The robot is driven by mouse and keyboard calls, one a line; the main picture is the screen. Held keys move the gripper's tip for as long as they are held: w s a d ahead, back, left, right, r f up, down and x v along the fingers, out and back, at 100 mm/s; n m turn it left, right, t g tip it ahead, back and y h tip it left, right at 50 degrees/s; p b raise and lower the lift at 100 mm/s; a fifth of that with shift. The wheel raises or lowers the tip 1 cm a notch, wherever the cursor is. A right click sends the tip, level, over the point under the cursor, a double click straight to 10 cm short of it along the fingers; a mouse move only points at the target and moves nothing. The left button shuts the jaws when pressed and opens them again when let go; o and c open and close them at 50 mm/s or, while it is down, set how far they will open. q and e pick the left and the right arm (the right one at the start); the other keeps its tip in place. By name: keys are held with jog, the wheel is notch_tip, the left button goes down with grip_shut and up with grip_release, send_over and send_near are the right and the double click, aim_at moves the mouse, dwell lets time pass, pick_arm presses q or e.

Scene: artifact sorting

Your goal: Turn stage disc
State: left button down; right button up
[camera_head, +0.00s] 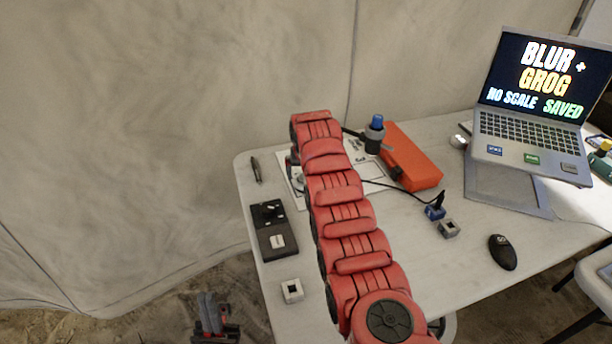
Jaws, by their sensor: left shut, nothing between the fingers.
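The stage disc is not clearly seen. A small part of a round grey piece (298,184) shows at the left side of my right arm, on a white printed sheet (284,172); I cannot tell if it is the disc. My red right arm reaches over the table from the bottom and covers most of this sheet. Its gripper is hidden behind the arm. My left gripper (208,299) is shut and empty, low at the bottom left, off the table's left edge and well away from the sheet.
A dark upright device with a blue top (376,122) stands beside an orange case (412,160). A black tray (272,231), a pen (256,169) and a small white block (292,290) lie left of the arm. A laptop (530,105) and black mouse (502,252) are right.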

jog(key=p+v, duration=0.1)
jog(key=v, duration=1.4)
jog(key=shift+r, duration=0.2)
jog(key=shift+s+f, duration=0.1)
jog(key=shift+s, duration=0.05)
